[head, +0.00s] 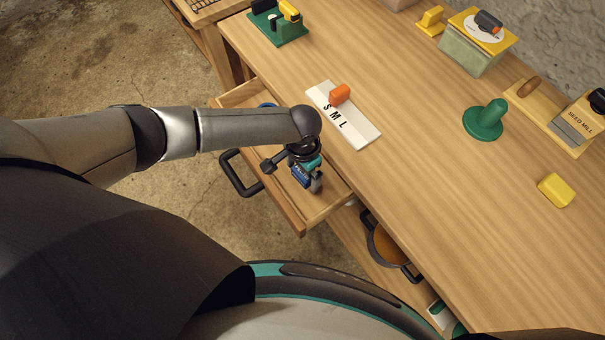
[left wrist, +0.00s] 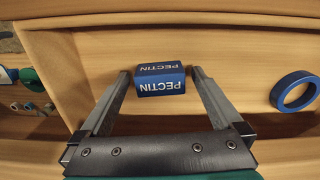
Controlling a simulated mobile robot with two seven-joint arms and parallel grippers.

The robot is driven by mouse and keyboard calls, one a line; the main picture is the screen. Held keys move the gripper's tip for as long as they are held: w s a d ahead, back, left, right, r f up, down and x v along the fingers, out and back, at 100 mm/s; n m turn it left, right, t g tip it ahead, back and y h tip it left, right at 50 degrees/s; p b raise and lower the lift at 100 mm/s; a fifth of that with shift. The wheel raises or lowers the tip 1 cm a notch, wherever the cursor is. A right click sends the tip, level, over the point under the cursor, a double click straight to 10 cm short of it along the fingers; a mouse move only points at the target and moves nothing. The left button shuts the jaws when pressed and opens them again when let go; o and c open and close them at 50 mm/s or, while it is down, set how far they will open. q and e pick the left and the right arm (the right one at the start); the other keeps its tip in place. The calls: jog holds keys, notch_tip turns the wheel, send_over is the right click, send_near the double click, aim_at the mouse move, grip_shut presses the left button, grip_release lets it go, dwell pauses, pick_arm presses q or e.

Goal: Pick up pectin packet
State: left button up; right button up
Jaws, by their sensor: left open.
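The blue pectin packet (left wrist: 160,85), with white "PECTIN" lettering, lies in the open wooden drawer. In the head view the packet (head: 300,177) shows below my left gripper (head: 308,186), partly hidden by it. In the left wrist view my left gripper (left wrist: 160,78) is open. One finger is on each side of the packet near its ends, with a small gap seen on each side. The drawer (head: 327,205) is pulled out from the table, with its black handle on the outer side. My right gripper is not in view.
A blue ring (left wrist: 295,91) lies in the drawer beside the packet. The wooden table (head: 420,185) holds a white S M L board (head: 357,128), a green knob (head: 484,120), a yellow block (head: 556,190) and a seed mill (head: 575,125). The table's middle is mostly clear.

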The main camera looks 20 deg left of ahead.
pick_arm(q)
jog(key=shift+c, duration=0.4)
jog(key=c, duration=1.3)
jog(key=shift+r, duration=0.15)
